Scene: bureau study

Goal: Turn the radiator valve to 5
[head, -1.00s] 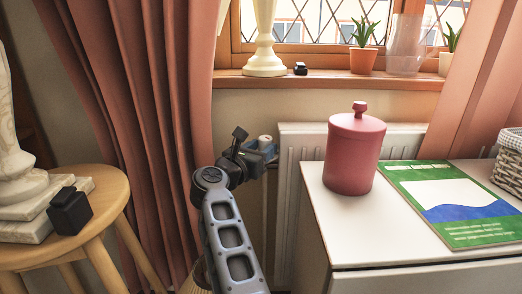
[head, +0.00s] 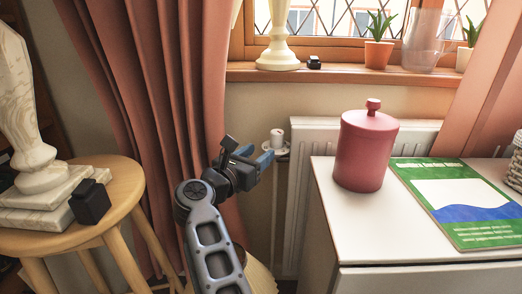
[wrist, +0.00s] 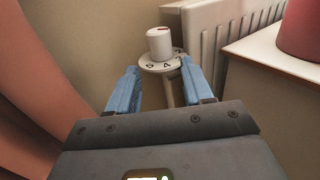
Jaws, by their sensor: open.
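The radiator valve is a white upright knob (wrist: 160,42) on a round dial plate (wrist: 153,67) with dark numerals, too small to read surely. The valve also shows in the head view (head: 277,138), at the left end of the radiator. My gripper (wrist: 157,76) is open, with its two blue fingers apart and nothing between them. The knob stands just beyond the fingertips, apart from them, roughly centred in the gap. In the head view my gripper (head: 256,155) is just left of and below the valve.
The white radiator (head: 309,175) runs right from the valve, behind a white cabinet (head: 335,215) bearing a red jar (head: 366,150) and a green booklet (head: 460,205). A pink curtain (head: 150,110) hangs close on the left. A wooden stool (head: 125,190) stands further left.

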